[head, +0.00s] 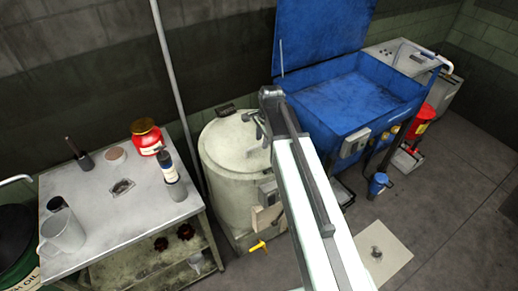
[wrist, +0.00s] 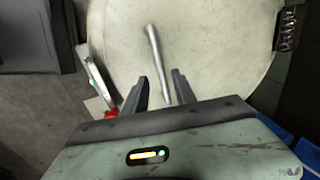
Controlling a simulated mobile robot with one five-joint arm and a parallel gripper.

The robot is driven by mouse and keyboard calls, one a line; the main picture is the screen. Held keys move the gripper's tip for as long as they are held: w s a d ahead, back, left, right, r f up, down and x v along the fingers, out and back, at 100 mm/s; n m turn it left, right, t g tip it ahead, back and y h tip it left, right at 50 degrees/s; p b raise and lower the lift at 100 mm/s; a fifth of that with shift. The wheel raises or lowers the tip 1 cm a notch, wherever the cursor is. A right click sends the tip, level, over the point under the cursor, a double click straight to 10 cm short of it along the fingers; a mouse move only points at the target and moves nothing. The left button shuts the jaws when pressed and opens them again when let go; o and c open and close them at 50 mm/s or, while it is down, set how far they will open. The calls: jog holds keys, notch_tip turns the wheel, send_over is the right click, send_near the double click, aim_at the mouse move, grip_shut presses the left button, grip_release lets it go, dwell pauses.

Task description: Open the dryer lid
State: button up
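The dryer (head: 230,185) is a pale, worn cylinder, and its round lid (head: 225,145) lies closed on top. In the wrist view the lid (wrist: 215,50) fills the upper middle. A grey bar handle (wrist: 155,50) runs across the lid, and its lower end shows between my fingers. My gripper (wrist: 160,78) is open, with one finger on each side of the bar's lower part. In the head view my gripper (head: 254,124) is over the lid's right part, and my arm hides some of that side. I cannot tell whether the fingers touch the bar.
A metal table (head: 125,190) with a red jar (head: 147,138), a bottle (head: 168,165) and a jug (head: 62,232) stands left of the dryer. A blue washer (head: 350,100) with its lid raised stands close on the right. A dark coil spring (wrist: 288,28) sits at the lid's edge.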

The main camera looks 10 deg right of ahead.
jog(key=shift+w+f, duration=0.1)
jog(key=shift+f, duration=0.5)
jog(key=shift+r, duration=0.15)
grip_shut()
dwell(0.8)
